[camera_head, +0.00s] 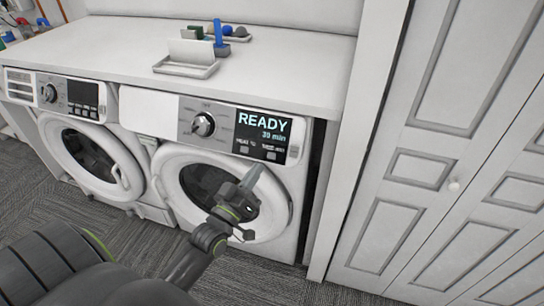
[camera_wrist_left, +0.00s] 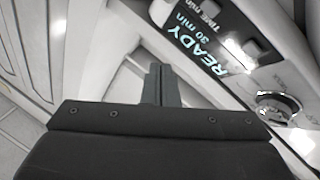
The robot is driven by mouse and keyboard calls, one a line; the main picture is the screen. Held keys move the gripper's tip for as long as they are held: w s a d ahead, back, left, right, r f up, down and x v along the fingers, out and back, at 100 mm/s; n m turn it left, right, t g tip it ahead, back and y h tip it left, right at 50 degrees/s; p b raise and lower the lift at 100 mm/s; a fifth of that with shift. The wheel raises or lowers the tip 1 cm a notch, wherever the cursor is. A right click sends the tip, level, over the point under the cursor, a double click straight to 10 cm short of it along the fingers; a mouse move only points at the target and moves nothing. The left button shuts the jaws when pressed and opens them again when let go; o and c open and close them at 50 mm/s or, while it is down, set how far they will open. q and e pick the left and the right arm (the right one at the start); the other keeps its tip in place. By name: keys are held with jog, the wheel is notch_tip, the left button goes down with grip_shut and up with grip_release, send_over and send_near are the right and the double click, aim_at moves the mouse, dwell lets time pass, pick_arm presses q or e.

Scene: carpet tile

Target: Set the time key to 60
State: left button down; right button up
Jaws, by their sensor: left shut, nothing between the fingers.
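The right-hand white machine (camera_head: 220,165) has a dark display (camera_head: 262,128) reading READY and what looks like 30 min. The display also shows in the left wrist view (camera_wrist_left: 205,52), where 30 min is clearer. Below it on the panel are two small keys; the time key (camera_head: 271,156) is the right one, labelled TIME min. My left gripper (camera_head: 252,175) is shut and empty, in front of the round door, with its fingertips just below the keys in the head view. Its fingers (camera_wrist_left: 160,85) look apart from the panel in the left wrist view. My right gripper is not in view.
A knob (camera_head: 203,125) sits left of the display. A second machine (camera_head: 85,140) stands to the left. The white counter (camera_head: 130,50) carries a tray (camera_head: 187,68) and small items. A panelled white door (camera_head: 440,150) is at the right. Grey carpet lies in front.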

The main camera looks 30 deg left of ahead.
aim_at(272, 156)
pick_arm(q)
jog(key=w+a+f+b, duration=0.1)
jog(key=w+f+b, duration=0.2)
jog(key=w, duration=0.4)
jog(key=shift+w+a+f+b, duration=0.3)
jog(key=shift+w+a+f, duration=0.1)
jog(key=shift+f, duration=0.1)
jog(key=shift+s, duration=0.1)
dwell(1.4)
jog(key=shift+w+a+f, duration=0.1)
jog(key=shift+w+f, duration=0.1)
jog(key=shift+w, duration=0.2)
